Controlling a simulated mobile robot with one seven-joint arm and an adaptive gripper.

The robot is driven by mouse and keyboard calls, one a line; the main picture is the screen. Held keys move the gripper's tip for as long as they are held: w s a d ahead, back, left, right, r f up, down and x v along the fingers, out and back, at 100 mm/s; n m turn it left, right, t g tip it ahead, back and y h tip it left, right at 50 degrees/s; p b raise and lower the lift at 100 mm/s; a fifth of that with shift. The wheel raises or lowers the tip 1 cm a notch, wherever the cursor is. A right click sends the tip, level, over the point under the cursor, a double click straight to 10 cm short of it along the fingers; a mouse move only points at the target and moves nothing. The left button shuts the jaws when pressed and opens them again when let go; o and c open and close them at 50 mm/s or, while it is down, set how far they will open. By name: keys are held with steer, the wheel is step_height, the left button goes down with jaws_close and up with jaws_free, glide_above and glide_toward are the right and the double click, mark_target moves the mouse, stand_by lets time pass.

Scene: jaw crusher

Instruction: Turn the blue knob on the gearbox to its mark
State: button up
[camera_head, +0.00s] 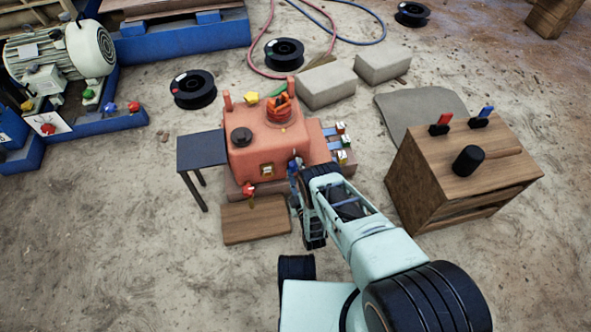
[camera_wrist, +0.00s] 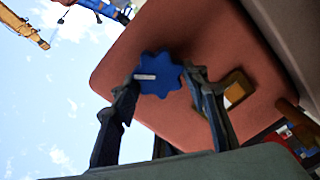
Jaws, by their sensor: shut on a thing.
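The orange-red gearbox (camera_head: 240,163) stands on the ground in the middle of the head view. Its painted face (camera_wrist: 210,40) fills much of the wrist view. The blue knob (camera_wrist: 161,74) is on this face, lobed, with a white line pointing toward the left finger. In the head view the knob is mostly hidden by my gripper (camera_head: 297,172). In the wrist view my gripper (camera_wrist: 166,82) has one finger on each side of the knob and is shut on it. I cannot make out the mark on the gearbox.
A yellow-framed plate (camera_wrist: 236,91) is beside the knob. A red knob (camera_head: 249,189) sits low on the gearbox front. A dark side table (camera_head: 203,150) stands left, a wooden board (camera_head: 255,222) lies in front, and a wooden cabinet (camera_head: 425,180) stands right. Open ground lies front left.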

steer(key=shift+w, duration=0.15)
steer(key=shift+r, duration=0.1)
stand_by(0.3)
steer(key=o, duration=1.2)
steer(key=shift+c, duration=0.2)
step_height(320, 180, up, 8)
steer(key=shift+d+r, duration=0.1)
steer(key=shift+d, duration=0.05)
steer(key=shift+r, duration=0.85)
